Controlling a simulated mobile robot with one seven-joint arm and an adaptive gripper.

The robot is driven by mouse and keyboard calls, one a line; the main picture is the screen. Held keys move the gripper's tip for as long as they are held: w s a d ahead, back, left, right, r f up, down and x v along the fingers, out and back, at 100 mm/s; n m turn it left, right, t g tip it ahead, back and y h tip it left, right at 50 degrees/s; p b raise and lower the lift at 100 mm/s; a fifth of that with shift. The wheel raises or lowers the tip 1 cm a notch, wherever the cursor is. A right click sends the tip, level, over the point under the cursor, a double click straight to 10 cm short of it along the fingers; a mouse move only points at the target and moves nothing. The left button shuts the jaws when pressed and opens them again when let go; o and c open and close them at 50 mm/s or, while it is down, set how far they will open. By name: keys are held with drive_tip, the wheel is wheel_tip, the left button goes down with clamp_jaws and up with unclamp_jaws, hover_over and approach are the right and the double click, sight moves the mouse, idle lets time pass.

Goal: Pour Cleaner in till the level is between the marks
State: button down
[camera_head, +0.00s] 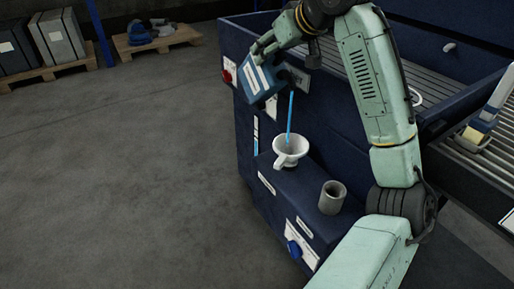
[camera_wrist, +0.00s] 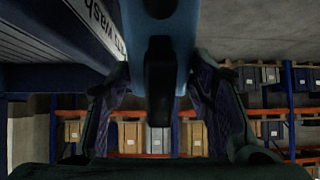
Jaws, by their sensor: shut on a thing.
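My gripper (camera_head: 266,46) is shut on a blue jug with a white label, the Cleaner container (camera_head: 262,84), held tilted above the blue machine. A thin blue stream (camera_head: 290,112) falls from the jug into a white funnel (camera_head: 291,148) on the machine's lower ledge. The stream enters the funnel's mouth. A narrow upright strip (camera_head: 256,138), seemingly a level gauge, is on the machine's side left of the funnel, blue in its lower part. Its marks are too small to read.
A grey open cylinder (camera_head: 332,197) stands on the ledge right of the funnel.

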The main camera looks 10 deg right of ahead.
drive_tip(key=shift+s+t+b, duration=0.15)
drive_tip(key=shift+t+b, duration=0.15)
drive_tip(key=shift+b, duration=0.2)
idle(0.9)
drive_tip(key=shift+s+d+f, duration=0.1)
drive_tip(key=shift+f, duration=0.05)
drive_tip(key=shift+f+b, duration=0.1)
drive_tip(key=shift+b, duration=0.3)
idle(0.5)
drive_tip(key=shift+s+f+t, duration=0.1)
drive_tip(key=shift+s+t, duration=0.05)
drive_tip(key=shift+t, duration=0.25)
drive_tip(key=shift+b, duration=0.35)
idle(0.4)
drive_tip(key=shift+s+d+f+y, duration=0.1)
drive_tip(key=shift+s+f+y, duration=0.05)
drive_tip(key=shift+y, duration=0.15)
drive_tip(key=shift+f+b, duration=0.1)
drive_tip(key=shift+b, duration=0.25)
idle(0.4)
drive_tip(key=shift+s+f+t, duration=0.1)
drive_tip(key=shift+s+t, duration=0.05)
drive_tip(key=shift+t, duration=0.25)
drive_tip(key=shift+f+b, duration=0.1)
drive_tip(key=shift+b, duration=0.3)
idle(0.3)
